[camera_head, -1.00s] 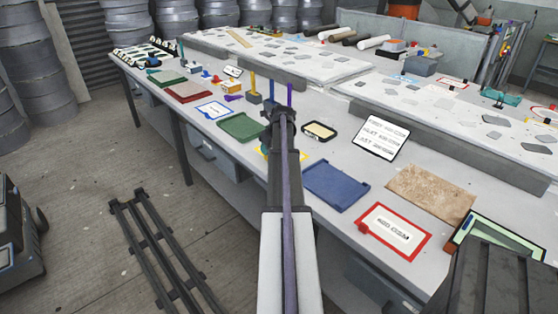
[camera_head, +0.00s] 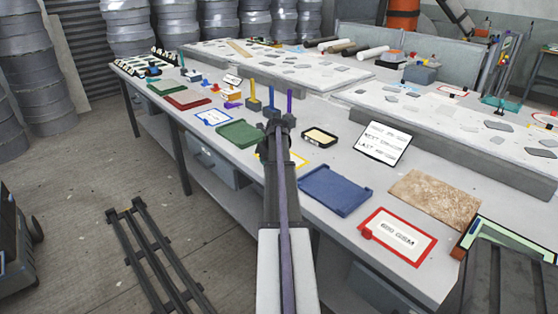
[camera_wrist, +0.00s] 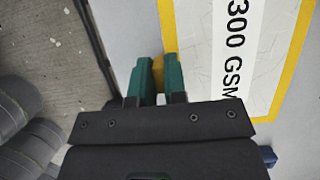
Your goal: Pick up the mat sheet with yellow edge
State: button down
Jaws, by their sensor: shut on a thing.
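The mat sheet with yellow edge (camera_wrist: 292,70) lies flat on the table in the wrist view, white inside its yellow border and marked "300 GSM". A yellow tab (camera_wrist: 171,66) stands at its left edge. My gripper (camera_wrist: 158,74) has green fingers, shut on this tab. In the head view my arm covers most of the sheet, and only bits of its yellow border (camera_head: 300,161) show on either side. The fingers are hidden there.
A green tray (camera_head: 238,134) lies left of the sheet and a blue tray (camera_head: 335,190) to its right. A small black-rimmed tray (camera_head: 319,137) is close by. Coloured upright posts (camera_head: 271,97) stand behind. A red-framed sheet (camera_head: 398,236) lies further right.

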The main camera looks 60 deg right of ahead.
jog(key=shift+r, duration=0.1)
notch_tip(320, 180, up, 10)
jog(key=p, duration=1)
dwell(0.4)
